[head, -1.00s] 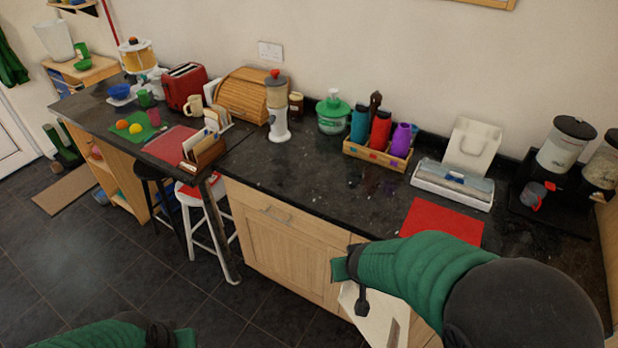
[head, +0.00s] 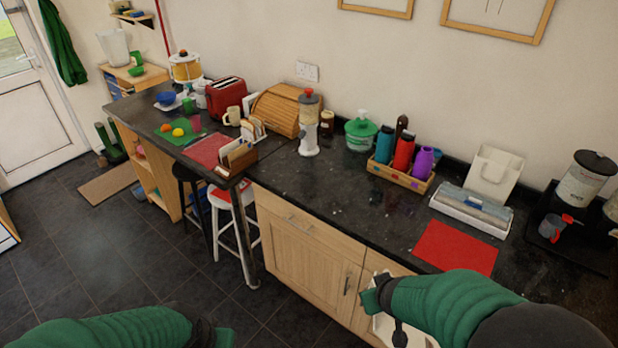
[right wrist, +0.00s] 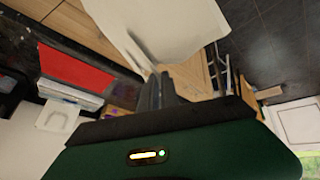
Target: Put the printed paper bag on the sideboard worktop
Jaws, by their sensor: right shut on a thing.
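My right gripper (head: 382,302) is shut on a pale paper bag (head: 384,328), which hangs in front of the cabinet below the counter edge. In the head view most of the bag is hidden by my right arm and the frame's bottom edge. In the right wrist view the pale bag (right wrist: 160,28) fills the top middle, beyond the dark fingers (right wrist: 155,88); I see no print on it there. The dark speckled worktop (head: 340,200) runs along the wall, above and behind the bag. My left gripper (head: 215,338) is low at the bottom edge, its jaws unclear.
A red mat (head: 455,247) lies near the worktop's front edge. Behind it are a long white box (head: 470,212), a white bag-like item (head: 493,172) and a bottle crate (head: 400,173). Dispensers (head: 585,180) stand right. Bare worktop lies left of the mat. A white stool (head: 238,215) stands left.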

